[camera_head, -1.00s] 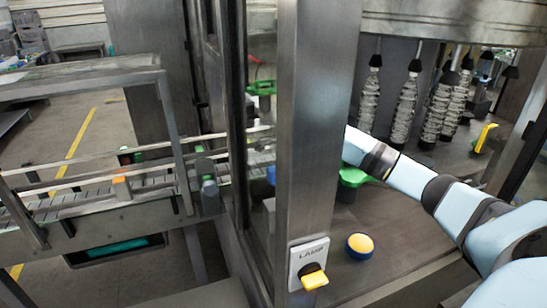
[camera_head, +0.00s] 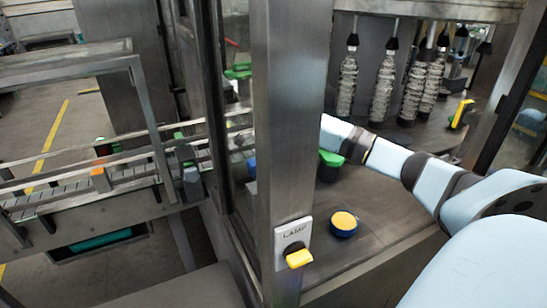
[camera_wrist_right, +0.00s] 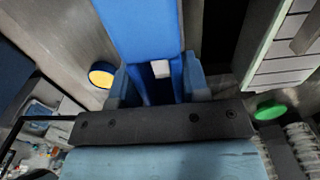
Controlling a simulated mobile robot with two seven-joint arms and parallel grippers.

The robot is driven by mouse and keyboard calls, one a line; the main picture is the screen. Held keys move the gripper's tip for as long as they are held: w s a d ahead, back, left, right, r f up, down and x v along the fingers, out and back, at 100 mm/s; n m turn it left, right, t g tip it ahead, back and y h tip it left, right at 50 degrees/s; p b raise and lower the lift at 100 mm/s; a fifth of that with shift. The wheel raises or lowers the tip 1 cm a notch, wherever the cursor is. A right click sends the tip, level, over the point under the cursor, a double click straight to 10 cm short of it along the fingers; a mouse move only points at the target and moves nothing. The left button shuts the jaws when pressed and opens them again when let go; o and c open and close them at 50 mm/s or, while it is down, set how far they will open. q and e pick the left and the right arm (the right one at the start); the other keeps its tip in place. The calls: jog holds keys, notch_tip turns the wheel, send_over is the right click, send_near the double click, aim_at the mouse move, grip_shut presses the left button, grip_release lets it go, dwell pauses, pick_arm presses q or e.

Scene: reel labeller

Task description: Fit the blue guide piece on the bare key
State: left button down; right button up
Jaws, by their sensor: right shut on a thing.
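In the right wrist view my right gripper (camera_wrist_right: 158,88) is shut on the blue guide piece (camera_wrist_right: 140,28), a broad blue block reaching up out of the picture. A small whitish block shows at its lower end between the fingers; I cannot tell whether it is part of the piece. In the head view my right arm reaches from the right into the machine, and its gripper is hidden behind the steel post (camera_head: 285,130). A small blue patch (camera_head: 252,166) shows left of the post; I cannot tell what it is. The bare key is not clearly seen. My left gripper is out of view.
A blue-and-yellow button (camera_head: 344,222) stands on the machine deck below my arm. A yellow lamp switch (camera_head: 298,258) sits on the post. A green part (camera_head: 331,158) lies under my wrist. Several spring-like columns hang behind. A railed conveyor (camera_head: 100,180) is at the left.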

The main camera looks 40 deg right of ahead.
jog(key=shift+w+f, duration=0.1)
jog(key=shift+f, duration=0.1)
jog(key=shift+f, duration=2.25)
jog(key=o, duration=1.1)
